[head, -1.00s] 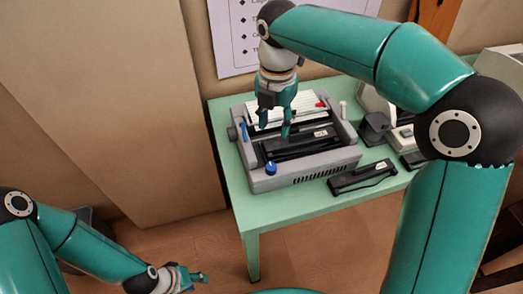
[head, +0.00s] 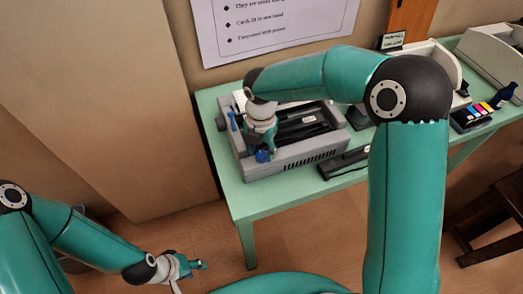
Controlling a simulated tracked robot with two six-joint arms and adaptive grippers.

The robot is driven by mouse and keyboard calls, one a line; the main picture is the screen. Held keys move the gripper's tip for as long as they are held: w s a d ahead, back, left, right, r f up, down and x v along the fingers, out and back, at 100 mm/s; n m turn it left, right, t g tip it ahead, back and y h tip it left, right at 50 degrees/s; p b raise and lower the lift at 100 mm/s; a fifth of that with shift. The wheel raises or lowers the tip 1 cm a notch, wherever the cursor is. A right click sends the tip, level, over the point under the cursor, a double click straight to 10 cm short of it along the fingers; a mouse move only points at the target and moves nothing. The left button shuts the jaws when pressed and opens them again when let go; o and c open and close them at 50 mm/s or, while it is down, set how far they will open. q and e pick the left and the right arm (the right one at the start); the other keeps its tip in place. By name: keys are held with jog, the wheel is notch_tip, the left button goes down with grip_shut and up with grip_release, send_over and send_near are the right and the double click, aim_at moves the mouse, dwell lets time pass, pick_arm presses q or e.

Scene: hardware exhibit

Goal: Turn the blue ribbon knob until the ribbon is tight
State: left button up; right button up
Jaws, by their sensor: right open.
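A grey printer (head: 290,158) with an open top stands on the green table. Its blue ribbon knob (head: 262,156) is at the front left of the body, and a black ribbon cartridge (head: 303,122) lies inside. My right gripper (head: 262,148) points down at the knob, its fingers open close around or just above it; contact cannot be made out. My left gripper (head: 192,266) is low at the lower left, away from the table, and its finger gap is unclear. The ribbon itself is too small to judge.
A second black cartridge (head: 343,163) lies on the green table (head: 235,190) in front of the printer. A blue lever (head: 232,121) rises at the printer's left. A tray of coloured items (head: 473,115) and a dark blue bottle (head: 503,94) stand at right. A dark stool (head: 490,220) is at far right.

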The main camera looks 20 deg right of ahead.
jog(key=shift+f, duration=0.6)
grip_shut()
